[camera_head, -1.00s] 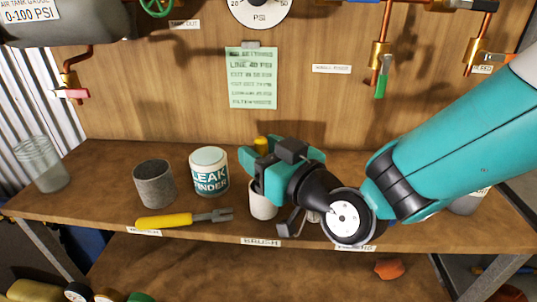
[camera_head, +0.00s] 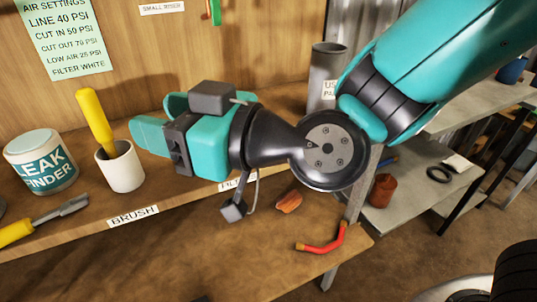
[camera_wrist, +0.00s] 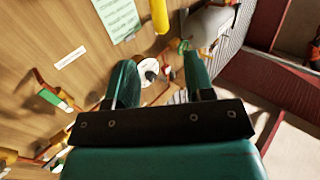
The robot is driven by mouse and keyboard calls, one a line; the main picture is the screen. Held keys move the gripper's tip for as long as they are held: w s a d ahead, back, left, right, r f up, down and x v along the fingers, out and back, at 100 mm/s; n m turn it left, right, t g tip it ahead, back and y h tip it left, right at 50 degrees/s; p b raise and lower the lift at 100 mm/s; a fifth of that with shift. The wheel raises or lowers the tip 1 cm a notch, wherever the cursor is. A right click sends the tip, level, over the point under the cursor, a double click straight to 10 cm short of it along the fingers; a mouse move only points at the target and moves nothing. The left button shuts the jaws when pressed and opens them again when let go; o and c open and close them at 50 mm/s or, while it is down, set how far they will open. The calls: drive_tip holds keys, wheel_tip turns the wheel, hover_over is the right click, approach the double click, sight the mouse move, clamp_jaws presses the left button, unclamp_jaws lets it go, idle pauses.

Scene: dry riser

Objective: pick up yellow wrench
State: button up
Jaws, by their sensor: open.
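The yellow wrench (camera_head: 15,233) lies on the wooden shelf at the left edge of the head view. Its grey jaw end (camera_head: 72,206) points right, and part of its yellow handle is cut off by the frame. My gripper (camera_head: 152,116) is open with nothing between its teal fingers. It is above the shelf, to the right of the wrench and just right of a white cup (camera_head: 122,172) with a yellow handle (camera_head: 95,120) standing in it. In the wrist view, my open fingers (camera_wrist: 158,65) face the wooden wall and pipes; I cannot make out the wrench there.
A Leak Finder can (camera_head: 42,165) stands behind the wrench, left of the cup. A grey cylinder (camera_head: 326,75) stands at the shelf's right. A red bent tool (camera_head: 325,241) and an orange lump (camera_head: 289,201) lie on the lower shelf. The brush label (camera_head: 133,216) marks the front edge.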

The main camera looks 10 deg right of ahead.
drive_tip(key=s+d+f+g+h, duration=0.3)
drive_tip(key=d+f+g+h, duration=0.2)
drive_tip(key=d, duration=0.2)
drive_tip(key=shift+s+d+f+m+g, duration=0.15)
drive_tip(key=shift+d+m+g, duration=0.1)
drive_tip(key=shift+m+g, duration=0.15)
drive_tip(key=shift+o, duration=0.5)
drive_tip(key=s+d+f+m+g+h, duration=0.2)
drive_tip(key=s+d+h, duration=0.3)
drive_tip(key=d, duration=0.6)
drive_tip(key=shift+s+f+m+g+h, duration=0.2)
drive_tip(key=shift+m+g+h, duration=0.35)
drive_tip(key=shift+m, duration=0.35)
drive_tip(key=shift+s+d, duration=0.1)
drive_tip(key=shift+d, duration=0.15)
drive_tip(key=shift+c, duration=0.4)
